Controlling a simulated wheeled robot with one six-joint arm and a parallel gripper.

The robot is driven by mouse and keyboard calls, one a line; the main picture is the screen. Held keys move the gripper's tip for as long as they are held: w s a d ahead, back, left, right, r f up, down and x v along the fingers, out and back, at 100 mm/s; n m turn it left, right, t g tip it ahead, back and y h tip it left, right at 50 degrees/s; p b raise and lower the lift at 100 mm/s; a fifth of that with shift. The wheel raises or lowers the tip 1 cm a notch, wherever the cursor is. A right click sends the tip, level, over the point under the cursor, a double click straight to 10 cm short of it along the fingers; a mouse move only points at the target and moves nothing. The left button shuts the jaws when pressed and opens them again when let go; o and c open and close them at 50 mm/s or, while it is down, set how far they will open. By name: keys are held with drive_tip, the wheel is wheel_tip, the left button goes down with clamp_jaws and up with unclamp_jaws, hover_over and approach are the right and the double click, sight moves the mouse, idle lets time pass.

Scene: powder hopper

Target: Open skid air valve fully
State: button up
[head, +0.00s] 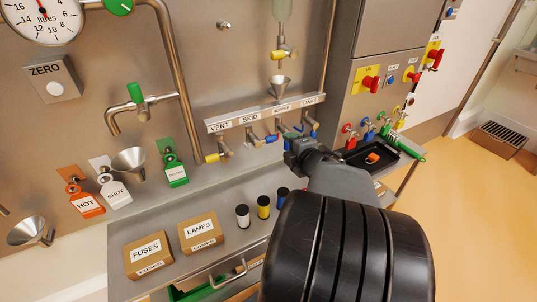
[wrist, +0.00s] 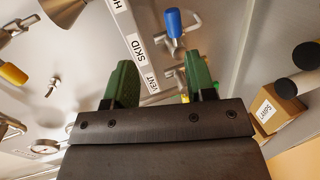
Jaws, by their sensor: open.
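The SKID label (head: 250,118) sits on the manifold rail, and it also shows in the wrist view (wrist: 137,47). Below it is the skid air valve with a blue lever (head: 270,139) pointing right. A blue lever stands beyond my fingers in the wrist view (wrist: 174,22), next to the SKID label. My gripper (head: 292,140) is just right of the blue lever in the head view, partly hidden by my arm. In the wrist view its green fingers (wrist: 160,80) are spread apart, with nothing held between them. The blue lever is outside the fingers.
The yellow VENT lever (head: 212,157) is left of the skid valve. More valves sit to its right, partly behind my gripper. A metal funnel (head: 280,86) stands above the rail. FUSES (head: 148,256) and LAMPS (head: 201,233) boxes and several small bottles stand on the bench below.

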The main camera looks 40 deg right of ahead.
sight(273, 140)
drive_tip(key=shift+n+y, duration=0.5)
drive_tip(key=shift+n, duration=0.1)
drive_tip(key=b+x, duration=0.1)
drive_tip(key=x, duration=0.3)
drive_tip(key=f+b+x, duration=0.1)
drive_tip(key=x, duration=0.8)
drive_tip(key=shift+w+a+f+b, duration=0.1)
drive_tip(key=shift+f+b, duration=0.2)
drive_tip(key=shift+b, duration=0.1)
clamp_jaws()
